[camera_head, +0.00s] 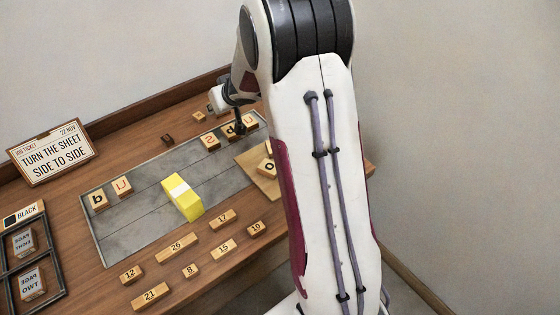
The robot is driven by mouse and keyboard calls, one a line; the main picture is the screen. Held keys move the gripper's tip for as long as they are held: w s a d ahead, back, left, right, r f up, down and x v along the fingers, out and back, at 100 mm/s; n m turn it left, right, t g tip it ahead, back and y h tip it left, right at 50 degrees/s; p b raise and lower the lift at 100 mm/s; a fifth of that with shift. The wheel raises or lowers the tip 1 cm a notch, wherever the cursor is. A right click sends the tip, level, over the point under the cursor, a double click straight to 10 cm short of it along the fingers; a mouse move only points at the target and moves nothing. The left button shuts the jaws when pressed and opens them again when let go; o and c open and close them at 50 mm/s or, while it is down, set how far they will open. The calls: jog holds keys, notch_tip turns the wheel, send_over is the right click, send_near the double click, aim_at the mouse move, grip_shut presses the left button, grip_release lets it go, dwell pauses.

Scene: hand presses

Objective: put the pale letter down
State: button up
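Small wooden letter blocks stand on a grey slab (140,231). A b block (98,200) and a u-shaped block (122,187) are at its left end. A red-marked block (210,142) and dark-lettered blocks (249,125) are at its far right end. My gripper (239,128) is low over that far right group, dark and small. Its fingers blend with the blocks, so I cannot tell whether it holds one. Which letter is the pale one is not clear. An o block (268,166) lies on a wooden board (250,160), partly hidden by my arm.
A yellow block with a white band (182,198) sits mid-slab. Several numbered blocks (177,246) lie in front. A ticket sign (48,152) and a framed tray (48,268) are at left. Small dark pieces (167,139) lie behind the slab. The middle slab has bare room.

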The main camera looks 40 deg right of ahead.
jog(key=s+d+f, duration=0.1)
jog(key=s+d, duration=0.5)
jog(key=s, duration=0.4)
jog(key=s+d+f+n, duration=0.1)
jog(key=s+d, duration=0.5)
jog(key=s, duration=0.4)
jog(key=shift+s+d+f+y, duration=0.25)
jog(key=shift+s+f+y, duration=0.1)
jog(key=shift+f+y, duration=0.05)
jog(key=shift+f, duration=2.95)
jog(key=shift+f, duration=2.05)
jog(key=shift+f, duration=0.1)
